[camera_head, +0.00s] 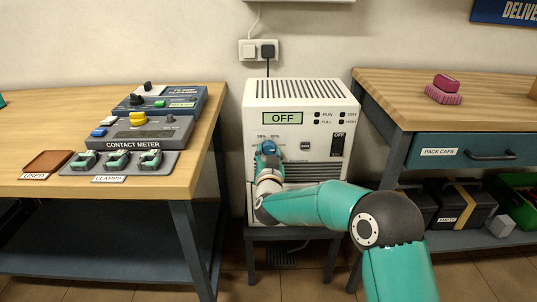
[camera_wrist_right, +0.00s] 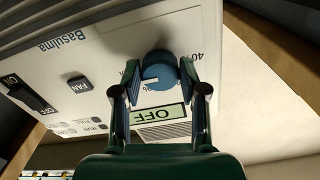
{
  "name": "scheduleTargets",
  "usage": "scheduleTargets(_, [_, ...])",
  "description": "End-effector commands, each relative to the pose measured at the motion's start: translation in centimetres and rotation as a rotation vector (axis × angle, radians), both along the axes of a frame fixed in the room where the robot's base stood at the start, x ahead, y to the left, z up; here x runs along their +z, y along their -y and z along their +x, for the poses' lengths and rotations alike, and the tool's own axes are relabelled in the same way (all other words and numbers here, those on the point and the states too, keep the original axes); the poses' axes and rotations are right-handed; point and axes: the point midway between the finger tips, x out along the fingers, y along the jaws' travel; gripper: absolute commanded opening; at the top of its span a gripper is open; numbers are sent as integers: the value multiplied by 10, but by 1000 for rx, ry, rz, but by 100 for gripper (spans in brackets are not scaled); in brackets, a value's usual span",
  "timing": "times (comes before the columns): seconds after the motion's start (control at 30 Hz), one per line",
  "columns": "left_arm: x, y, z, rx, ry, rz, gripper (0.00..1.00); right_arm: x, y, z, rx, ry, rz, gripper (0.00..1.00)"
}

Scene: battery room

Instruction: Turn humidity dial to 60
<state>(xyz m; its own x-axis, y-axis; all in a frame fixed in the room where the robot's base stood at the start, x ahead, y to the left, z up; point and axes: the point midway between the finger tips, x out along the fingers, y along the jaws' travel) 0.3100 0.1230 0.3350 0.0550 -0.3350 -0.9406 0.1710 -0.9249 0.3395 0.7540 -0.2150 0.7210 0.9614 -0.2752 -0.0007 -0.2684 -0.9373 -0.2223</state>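The humidity dial (camera_wrist_right: 158,74) is a round blue knob on the front of the white dehumidifier (camera_head: 320,98). In the right wrist view a white mark on it points to the picture's left; a "40" label is at its upper right. In the head view the labels 50% and 60% show above it, and my right gripper (camera_head: 268,150) mostly hides the knob. In the wrist view the right gripper's fingers (camera_wrist_right: 159,72) stand on either side of the dial and appear closed against it. The display (camera_head: 282,118) reads OFF. My left gripper is not in view.
A power switch (camera_head: 337,145) marked OFF and a dark FAN button (camera_wrist_right: 79,83) are on the same panel. The left bench (camera_head: 95,200) holds the contact meter (camera_head: 147,133) and clamps; the right bench (camera_head: 500,90) holds a pink block (camera_head: 444,90). The unit stands on a low stool (camera_head: 290,233).

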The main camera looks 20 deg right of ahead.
Motion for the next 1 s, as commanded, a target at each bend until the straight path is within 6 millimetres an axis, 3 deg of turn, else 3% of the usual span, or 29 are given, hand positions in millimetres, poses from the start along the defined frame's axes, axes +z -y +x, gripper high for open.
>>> scheduleTargets(0.1, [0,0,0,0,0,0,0,0,0,0,-1,0,0,8])
scheduleTargets(0.47, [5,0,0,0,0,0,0,1,1,0,-1,-16,-51,8])
scheduleTargets(1.0, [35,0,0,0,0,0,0,3,1,0,0,-129,-445,8])
